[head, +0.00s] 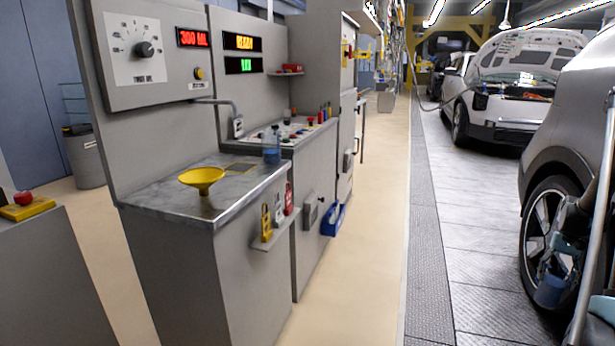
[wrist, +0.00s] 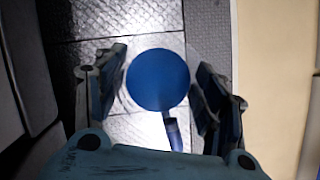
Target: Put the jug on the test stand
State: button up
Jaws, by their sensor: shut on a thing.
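A blue jug (wrist: 158,80) with a round top and a short handle (wrist: 173,130) sits between the fingers of my gripper (wrist: 160,88) in the wrist view. In the head view my gripper (head: 556,262) is at the lower right, shut around the jug (head: 549,291), in front of a car wheel. Much of the jug is hidden by the fingers. The grey bench with a metal top (head: 150,192) stands well to the left, apart from the jug. I cannot tell for sure which part is the test stand.
A panel with a dial (head: 144,49) and a red "300 ML" display rises behind. The beige aisle (head: 355,240) is clear; a silver car (head: 570,130) is close at right.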

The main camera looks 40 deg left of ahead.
aim_at(240, 178)
jog(key=u, duration=0.15)
jog(key=k, duration=0.7)
jog(key=u, duration=1.15)
jog(key=i, duration=0.5)
